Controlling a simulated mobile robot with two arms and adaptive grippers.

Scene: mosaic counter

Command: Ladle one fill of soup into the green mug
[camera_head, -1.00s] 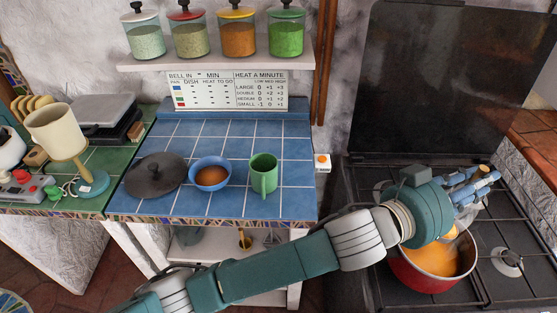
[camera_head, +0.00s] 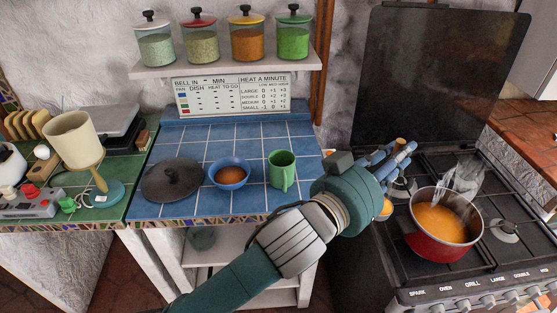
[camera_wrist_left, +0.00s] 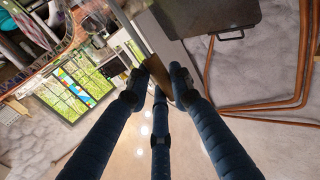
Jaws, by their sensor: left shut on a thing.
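The green mug (camera_head: 282,172) stands upright on the blue tiled counter, right of a blue bowl. The red pot (camera_head: 437,250) of orange soup (camera_head: 440,222) sits on the stove and steams. My left gripper (camera_head: 397,154) is between mug and pot, shut on the ladle's handle; its brown wooden part (camera_wrist_left: 157,68) shows between the fingers in the left wrist view. The ladle's bowl (camera_head: 386,208), with orange in it, shows partly below my wrist, just left of the pot and apart from it. My wrist hides most of the ladle. My right gripper is not in view.
The blue bowl (camera_head: 229,174) with brown contents and a dark pan lid (camera_head: 171,180) sit left of the mug. A shelf of jars (camera_head: 230,62) hangs above. A cream lamp (camera_head: 75,140) stands far left. The tiles behind the mug are clear.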

